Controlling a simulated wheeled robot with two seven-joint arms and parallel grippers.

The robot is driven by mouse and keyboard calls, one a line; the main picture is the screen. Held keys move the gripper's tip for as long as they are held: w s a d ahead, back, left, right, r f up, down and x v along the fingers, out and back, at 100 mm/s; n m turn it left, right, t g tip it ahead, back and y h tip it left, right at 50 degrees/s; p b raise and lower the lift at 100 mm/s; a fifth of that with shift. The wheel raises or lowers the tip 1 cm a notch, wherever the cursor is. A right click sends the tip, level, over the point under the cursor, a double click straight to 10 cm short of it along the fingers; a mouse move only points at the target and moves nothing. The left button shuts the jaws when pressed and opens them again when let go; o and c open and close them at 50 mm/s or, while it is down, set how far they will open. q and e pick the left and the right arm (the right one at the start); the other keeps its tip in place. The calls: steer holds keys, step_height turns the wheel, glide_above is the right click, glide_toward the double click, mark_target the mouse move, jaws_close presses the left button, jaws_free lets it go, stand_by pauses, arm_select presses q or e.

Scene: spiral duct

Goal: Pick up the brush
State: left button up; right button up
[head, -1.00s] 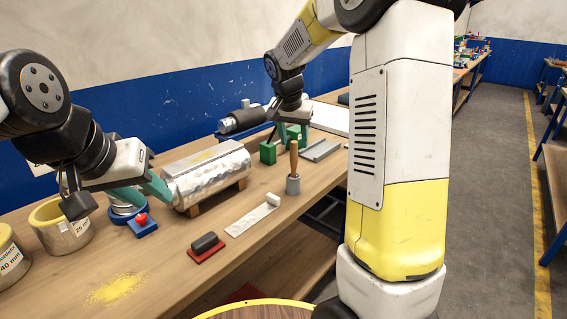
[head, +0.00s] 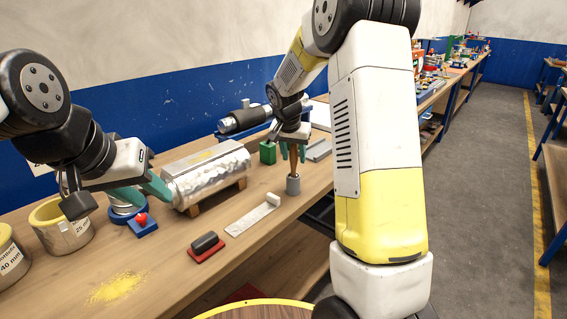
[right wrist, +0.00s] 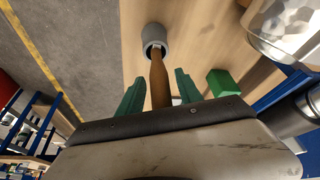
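My right gripper (head: 293,154) is open around the handle, pointing down; in the right wrist view (right wrist: 157,92) gaps show between the handle and both green fingers. My left gripper (head: 142,192) has its teal fingers apart near the left end of the silver duct. Whether it touches the duct cannot be told.
The silver spiral duct (head: 207,176) lies on wooden supports behind the brush. A green block (head: 268,152) stands behind the brush. A pale strip (head: 252,219), a red pad with a dark roller (head: 206,247) and a red button on a blue base (head: 143,224) lie nearer.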

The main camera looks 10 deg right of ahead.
jaws_close()
steer(key=shift+r, duration=0.1)
